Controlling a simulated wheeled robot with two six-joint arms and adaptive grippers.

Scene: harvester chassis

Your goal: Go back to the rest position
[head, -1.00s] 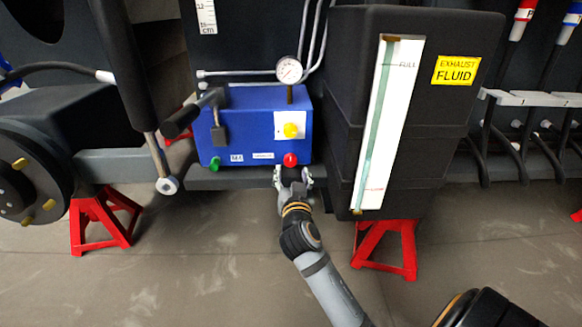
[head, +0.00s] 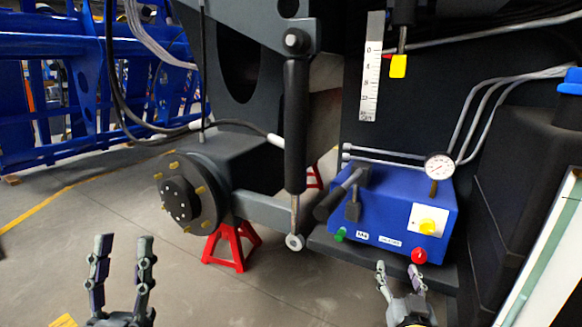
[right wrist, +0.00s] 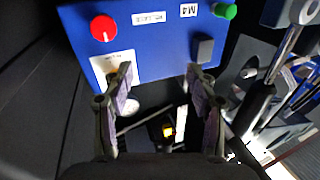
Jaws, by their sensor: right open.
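My left gripper (head: 124,265) is in the lower left of the head view, fingers up and apart, with nothing between them. My right gripper (head: 401,280) is in the lower right of the head view, just below the front of the blue box (head: 385,215). Its fingers are apart and empty. In the right wrist view, my right gripper (right wrist: 158,88) shows both fingers spread in front of the blue box (right wrist: 160,55). The box carries a red button (head: 419,256), a green button (head: 341,234), a yellow knob (head: 428,227) and a gauge (head: 439,166).
A wheel hub (head: 185,195) and a red jack stand (head: 231,246) are at the left. A black cylinder (head: 296,125) hangs in the middle. The dark tank (head: 530,150) stands close on the right. Floor (head: 260,295) between my grippers is clear.

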